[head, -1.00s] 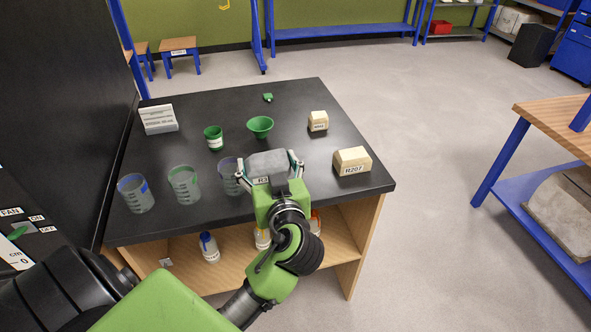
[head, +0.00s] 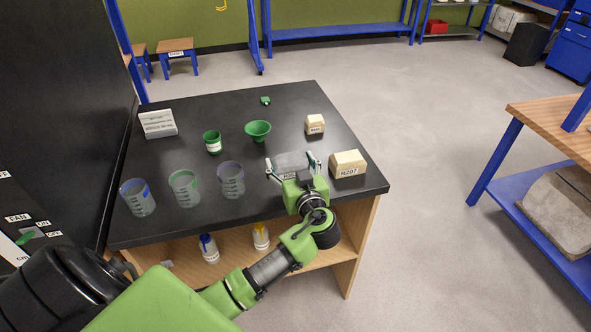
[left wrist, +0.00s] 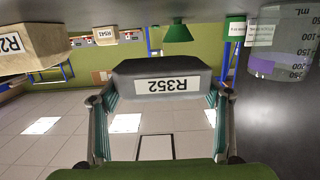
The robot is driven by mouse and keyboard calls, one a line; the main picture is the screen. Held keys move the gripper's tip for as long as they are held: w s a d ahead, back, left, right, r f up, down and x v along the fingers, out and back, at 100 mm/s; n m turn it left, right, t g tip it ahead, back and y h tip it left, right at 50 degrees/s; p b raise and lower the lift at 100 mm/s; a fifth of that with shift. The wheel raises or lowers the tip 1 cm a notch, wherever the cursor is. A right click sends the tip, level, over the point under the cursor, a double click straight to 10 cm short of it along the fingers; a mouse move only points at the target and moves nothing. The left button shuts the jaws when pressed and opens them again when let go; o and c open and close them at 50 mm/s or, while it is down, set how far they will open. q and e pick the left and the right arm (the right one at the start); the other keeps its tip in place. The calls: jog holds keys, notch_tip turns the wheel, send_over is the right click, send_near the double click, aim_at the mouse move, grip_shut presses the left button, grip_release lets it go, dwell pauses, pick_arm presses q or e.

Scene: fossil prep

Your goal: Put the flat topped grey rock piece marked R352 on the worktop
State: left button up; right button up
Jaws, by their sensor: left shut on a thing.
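The grey rock piece marked R352 (head: 291,161) is between the fingers of my left gripper (head: 293,169), over the right front part of the black worktop (head: 240,105). My left gripper is shut on it. In the left wrist view the picture is upside down. There the rock piece (left wrist: 160,72) shows its R352 label between the two fingers (left wrist: 160,105). A gap shows between the rock and the worktop (left wrist: 100,10), so it is held above the surface. My right gripper is not in view.
A cream block marked R207 (head: 348,164) stands close to the right of the held rock. A smaller cream block (head: 315,124), green funnel (head: 258,131), green jar (head: 212,142), several beakers (head: 231,180) and a white card (head: 158,123) stand around.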

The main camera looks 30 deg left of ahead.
aim_at(295, 164)
pick_arm(q)
jog(key=shift+w+f, duration=0.7)
jog(key=shift+w, duration=0.1)
jog(key=shift+w+a+f, duration=0.1)
jog(key=shift+w+f, duration=0.35)
jog(key=shift+f, duration=0.1)
jog(key=shift+w+f+p, duration=0.2)
jog(key=shift+f+p, duration=0.35)
jog(key=shift+f, duration=1)
jog(key=o, duration=1.6)
jog(key=shift+s+f, duration=0.1)
jog(key=shift+f, duration=0.05)
jog(key=shift+o, duration=0.2)
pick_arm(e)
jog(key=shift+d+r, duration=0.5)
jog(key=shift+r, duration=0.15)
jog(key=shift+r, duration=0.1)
